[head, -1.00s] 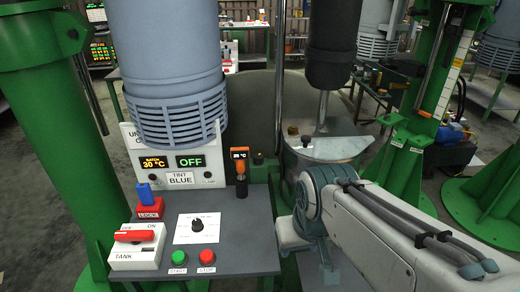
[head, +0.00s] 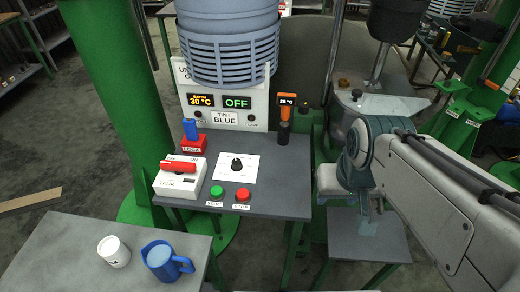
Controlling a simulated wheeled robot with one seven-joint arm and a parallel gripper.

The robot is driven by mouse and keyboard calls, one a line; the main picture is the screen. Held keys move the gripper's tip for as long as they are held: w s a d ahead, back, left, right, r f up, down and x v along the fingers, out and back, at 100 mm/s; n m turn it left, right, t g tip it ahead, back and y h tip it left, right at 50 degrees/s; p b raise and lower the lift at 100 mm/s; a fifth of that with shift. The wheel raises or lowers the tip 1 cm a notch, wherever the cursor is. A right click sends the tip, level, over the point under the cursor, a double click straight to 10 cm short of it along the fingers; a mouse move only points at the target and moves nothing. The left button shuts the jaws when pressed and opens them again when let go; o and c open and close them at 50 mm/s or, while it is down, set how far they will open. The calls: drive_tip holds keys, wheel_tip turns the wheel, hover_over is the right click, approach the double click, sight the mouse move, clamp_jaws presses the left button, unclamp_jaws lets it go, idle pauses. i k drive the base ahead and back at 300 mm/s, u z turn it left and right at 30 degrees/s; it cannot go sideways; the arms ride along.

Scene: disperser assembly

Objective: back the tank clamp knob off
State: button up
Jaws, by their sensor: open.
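The tank's metal lid (head: 372,101) shows at the upper right, with a shaft rising from it. A small dark knob (head: 357,94) and a brass-coloured fitting (head: 343,83) sit at its left edge; I cannot tell for certain which is the clamp knob. My arm covers the tank's right and front. My gripper (head: 368,208) hangs below the wrist, in front of the tank and to the right of the console. It is open and appears empty; its fingertips are small and partly hidden by the arm. It is apart from the lid.
The console (head: 275,200) carries a red rotary switch (head: 178,166), a dial (head: 237,165), a green button (head: 217,191) and a red button (head: 242,195). A blue mug (head: 165,261) and white cup (head: 114,252) stand on the front-left table (head: 70,250). A low grey table (head: 345,250) lies below my gripper.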

sight(303, 107)
drive_tip(key=z, duration=0.55)
drive_tip(key=k, duration=1.25)
drive_tip(key=z, duration=0.05)
drive_tip(key=i, duration=0.5)
drive_tip(key=u, duration=0.7)
drive_tip(key=i, duration=1.15)
drive_tip(key=z, duration=0.3)
